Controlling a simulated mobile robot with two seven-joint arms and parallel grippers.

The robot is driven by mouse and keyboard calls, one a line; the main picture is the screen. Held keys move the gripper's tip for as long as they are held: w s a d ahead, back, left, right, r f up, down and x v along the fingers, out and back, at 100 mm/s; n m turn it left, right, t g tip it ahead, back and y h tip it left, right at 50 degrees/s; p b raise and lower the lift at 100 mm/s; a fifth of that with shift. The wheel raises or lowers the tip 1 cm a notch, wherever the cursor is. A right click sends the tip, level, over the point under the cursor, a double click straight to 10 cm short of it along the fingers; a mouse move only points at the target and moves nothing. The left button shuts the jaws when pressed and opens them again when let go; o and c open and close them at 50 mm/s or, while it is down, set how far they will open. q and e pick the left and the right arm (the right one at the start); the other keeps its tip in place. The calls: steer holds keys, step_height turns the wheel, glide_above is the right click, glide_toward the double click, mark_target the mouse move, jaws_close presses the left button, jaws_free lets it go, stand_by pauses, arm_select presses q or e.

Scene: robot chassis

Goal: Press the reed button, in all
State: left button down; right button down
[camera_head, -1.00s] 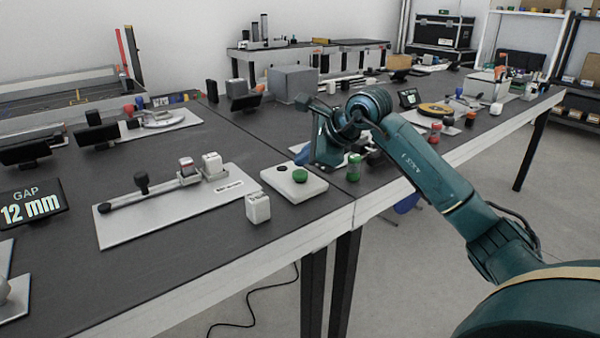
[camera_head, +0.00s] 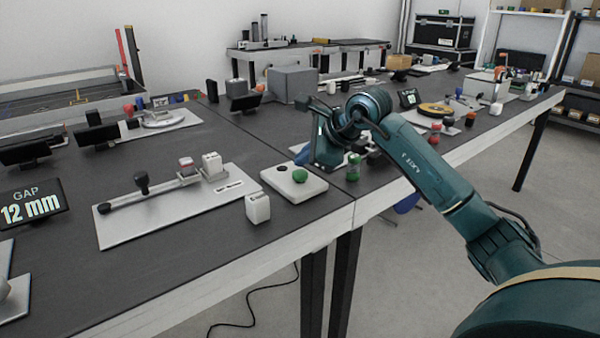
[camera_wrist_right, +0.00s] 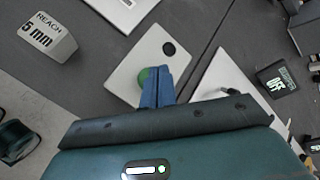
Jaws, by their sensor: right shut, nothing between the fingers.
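A pale rounded plate (camera_head: 316,189) lies near the front edge of the table. It carries a round green button (camera_head: 300,175) and a dark round spot (camera_head: 281,168). I see no label calling it the reed button. My right gripper (camera_head: 303,154) has blue fingers and is just behind the plate in the head view. In the right wrist view the shut, empty fingers (camera_wrist_right: 157,84) appear over the plate (camera_wrist_right: 130,66) and partly hide the green button (camera_wrist_right: 143,77). I cannot tell whether they touch it. My left gripper is not in view.
A white block (camera_head: 258,207) stands beside the plate. A rail device (camera_head: 150,196) on a grey board is to the left, with a "GAP 12 mm" display (camera_head: 33,203). A green-topped cylinder (camera_head: 353,166) stands right of the plate. In the wrist view a block (camera_wrist_right: 48,36) reads "REACH 5 mm".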

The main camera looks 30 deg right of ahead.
mark_target(305, 174)
steer(key=shift+f, duration=0.1)
steer(key=shift+f+b, duration=0.3)
steer(key=shift+f, duration=0.05)
steer(key=shift+f+b, duration=0.4)
steer(key=shift+f, duration=0.15)
stand_by(0.8)
steer(key=shift+r+p, duration=0.85)
steer(key=shift+r, duration=0.1)
steer(key=shift+r, duration=0.1)
step_height(305, 174, up, 5)
steer(key=p, duration=0.4)
